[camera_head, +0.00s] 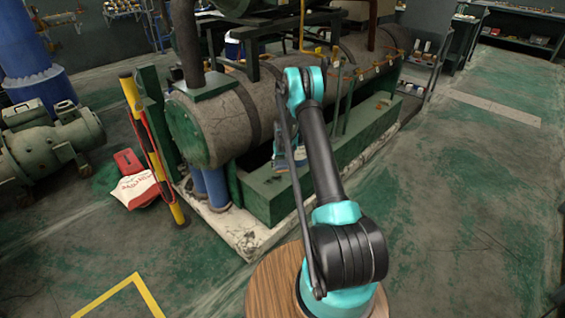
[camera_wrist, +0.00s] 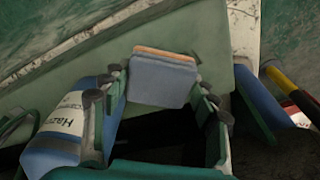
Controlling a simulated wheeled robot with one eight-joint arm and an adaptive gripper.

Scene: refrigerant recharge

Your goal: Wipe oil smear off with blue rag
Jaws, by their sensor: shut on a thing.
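The blue rag (camera_wrist: 160,82) shows in the wrist view as a folded blue block with an orange edge at the top. My gripper (camera_wrist: 162,88) has one finger on each side of it and is shut on it. The rag is in front of a pale green surface (camera_wrist: 205,35). In the head view my gripper is low beside the green base of the tank, mostly hidden by my arm. I cannot make out an oil smear clearly in either view.
A blue bottle with a white hazard label (camera_wrist: 62,128) is close to the left finger. In the head view a large grey tank (camera_head: 215,125) lies above a green trough (camera_head: 265,200). The right floor is clear.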

